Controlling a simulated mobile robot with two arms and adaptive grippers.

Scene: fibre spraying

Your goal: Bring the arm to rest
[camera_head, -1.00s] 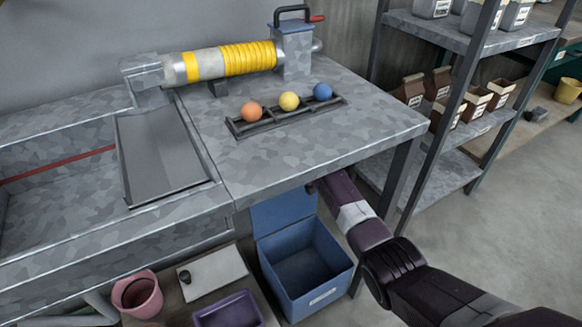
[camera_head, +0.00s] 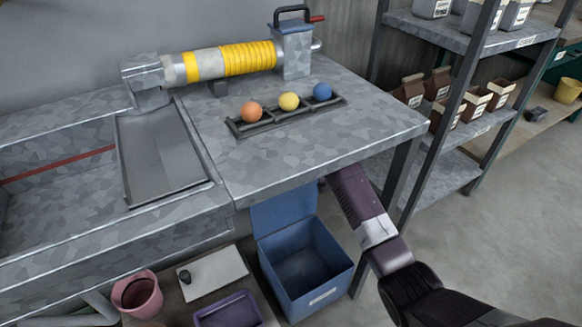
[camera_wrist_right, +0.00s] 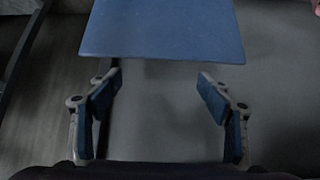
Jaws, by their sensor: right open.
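My right arm (camera_head: 375,225) comes in from the lower right in the head view and reaches under the front right edge of the metal table. Its gripper is hidden there behind the tabletop. In the right wrist view my right gripper (camera_wrist_right: 164,105) is open, with nothing between its fingers. A blue panel (camera_wrist_right: 162,28) lies beyond the fingertips; it looks like the raised lid of the blue bin (camera_head: 305,265). My left gripper is in neither view.
The metal table (camera_head: 270,160) carries a rack (camera_head: 285,117) with orange, yellow and blue balls and a yellow-banded cylinder machine (camera_head: 248,58). A shelf unit (camera_head: 485,125) stands at the right. A pink bucket (camera_head: 137,292) and a purple tray (camera_head: 228,308) sit below left.

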